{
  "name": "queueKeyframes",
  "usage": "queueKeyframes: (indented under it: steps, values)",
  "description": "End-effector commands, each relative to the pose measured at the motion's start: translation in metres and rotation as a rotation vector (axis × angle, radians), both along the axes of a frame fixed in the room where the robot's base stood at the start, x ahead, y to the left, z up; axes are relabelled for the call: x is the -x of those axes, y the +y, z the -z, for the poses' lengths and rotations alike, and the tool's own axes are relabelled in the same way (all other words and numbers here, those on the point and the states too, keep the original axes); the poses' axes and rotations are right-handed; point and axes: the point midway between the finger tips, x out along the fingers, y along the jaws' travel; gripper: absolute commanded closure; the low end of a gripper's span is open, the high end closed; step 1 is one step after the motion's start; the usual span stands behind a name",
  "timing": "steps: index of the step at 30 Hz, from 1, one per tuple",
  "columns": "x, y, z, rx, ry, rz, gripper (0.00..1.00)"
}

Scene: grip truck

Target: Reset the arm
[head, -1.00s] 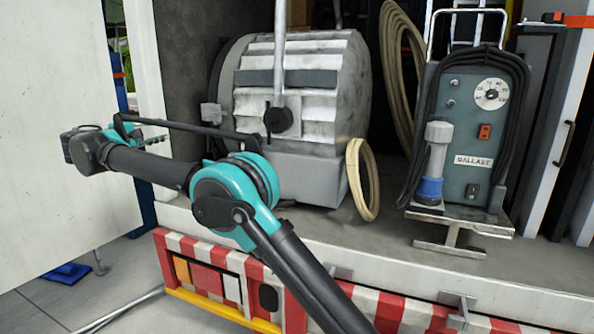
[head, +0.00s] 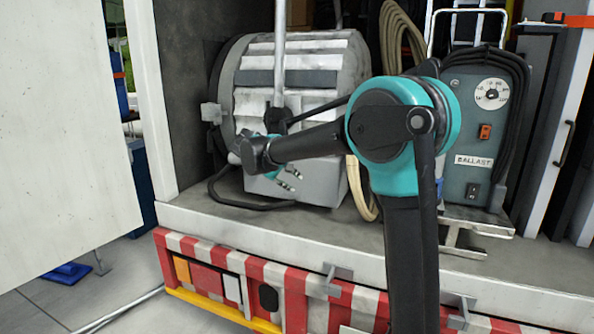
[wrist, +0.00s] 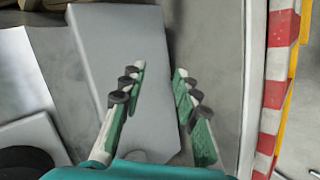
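My gripper (head: 291,180) hangs in front of the lower body of a big grey and white lamp-like unit in the truck's rear opening. In the wrist view my gripper (wrist: 160,70) has its two teal fingers apart, with nothing between them. A flat grey face (wrist: 125,70) lies beyond the fingers; I cannot tell the distance to it. My arm is bent, its large teal joint in front of the ballast box in the head view.
The grey lamp unit (head: 335,75) and the ballast box (head: 488,125) stand on the truck bed (head: 330,228). A coiled cable (head: 404,22) hangs between them. The red and white striped bumper (head: 295,290) runs below. A white door panel (head: 60,130) stands open at left.

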Motion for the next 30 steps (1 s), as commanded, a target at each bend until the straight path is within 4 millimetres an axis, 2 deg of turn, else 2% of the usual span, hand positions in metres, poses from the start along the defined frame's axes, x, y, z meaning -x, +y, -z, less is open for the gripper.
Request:
queueKeyframes:
  steps: [1, 5, 6, 8, 12, 15, 18, 21, 25, 30]
  values:
    - [0.016, -0.033, 0.016, -0.047, 0.022, 0.038, 0.69]
    - [0.063, -0.097, 0.059, -0.183, 0.07, 0.124, 0.69]
    - [0.081, -0.114, 0.072, -0.229, 0.084, 0.151, 0.69]
    - [0.108, -0.138, 0.093, -0.298, 0.098, 0.192, 0.69]
    - [0.178, -0.181, 0.141, -0.464, 0.118, 0.29, 0.69]
    - [0.23, -0.2, 0.174, -0.585, 0.12, 0.359, 0.69]
    - [0.275, -0.209, 0.202, -0.691, 0.113, 0.419, 0.69]
    - [0.309, -0.211, 0.223, -0.775, 0.101, 0.462, 0.69]
    - [0.334, -0.209, 0.239, -0.84, 0.09, 0.494, 0.69]
    - [0.34, -0.208, 0.243, -0.861, 0.086, 0.504, 0.69]
